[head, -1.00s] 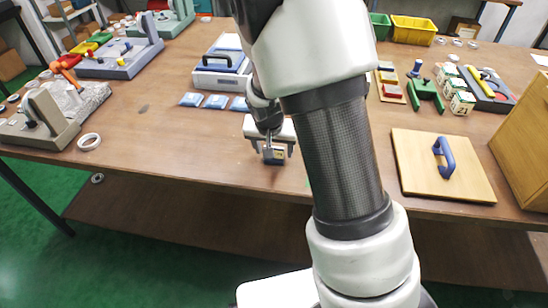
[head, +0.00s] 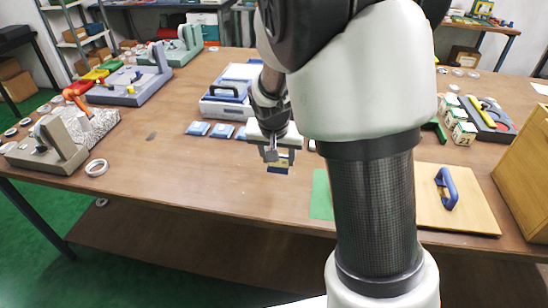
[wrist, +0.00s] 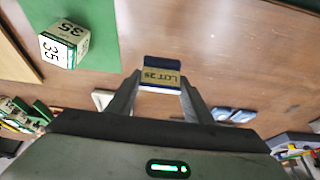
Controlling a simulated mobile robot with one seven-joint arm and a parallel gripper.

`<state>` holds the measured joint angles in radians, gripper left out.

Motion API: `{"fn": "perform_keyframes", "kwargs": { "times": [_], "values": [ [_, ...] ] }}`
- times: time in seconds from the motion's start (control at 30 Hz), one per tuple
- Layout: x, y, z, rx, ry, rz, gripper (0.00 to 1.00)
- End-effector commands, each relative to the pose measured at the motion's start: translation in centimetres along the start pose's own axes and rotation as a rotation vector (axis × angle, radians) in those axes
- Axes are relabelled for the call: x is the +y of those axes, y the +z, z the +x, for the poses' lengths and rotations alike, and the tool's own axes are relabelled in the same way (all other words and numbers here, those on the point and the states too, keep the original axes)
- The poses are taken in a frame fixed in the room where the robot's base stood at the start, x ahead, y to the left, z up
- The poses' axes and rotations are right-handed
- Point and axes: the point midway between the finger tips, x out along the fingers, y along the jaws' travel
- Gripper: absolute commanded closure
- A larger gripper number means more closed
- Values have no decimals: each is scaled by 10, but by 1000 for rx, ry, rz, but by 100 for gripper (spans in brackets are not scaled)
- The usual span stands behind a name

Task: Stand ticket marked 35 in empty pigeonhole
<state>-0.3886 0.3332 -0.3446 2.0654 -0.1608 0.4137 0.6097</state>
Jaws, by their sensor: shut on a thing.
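My gripper (head: 279,158) is shut on a small ticket (head: 278,169), held above the table's front half. In the wrist view the ticket (wrist: 160,63) is blue and tan with a pale edge, between the two fingertips. It has "LOT" and a number printed on it, too small to read surely. A white box marked 35 (wrist: 65,43) sits on a green mat (wrist: 104,20); in the head view my arm hides it. I cannot make out an empty pigeonhole in either view.
Blue packets (head: 222,131) lie left of my gripper, before a blue-and-white case (head: 228,108). A wooden board with a blue handle (head: 470,208) and a wooden box (head: 527,170) are at right.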

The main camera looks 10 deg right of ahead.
Motion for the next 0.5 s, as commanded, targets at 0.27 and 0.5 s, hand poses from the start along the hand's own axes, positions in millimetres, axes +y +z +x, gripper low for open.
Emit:
{"fn": "perform_keyframes", "kwargs": {
  "times": [0.27,0.5],
  "values": [
    [3,-2,-18,-3,-14,-33,77],
    [16,17,-44,-10,-92,-218,77]
  ]
}}
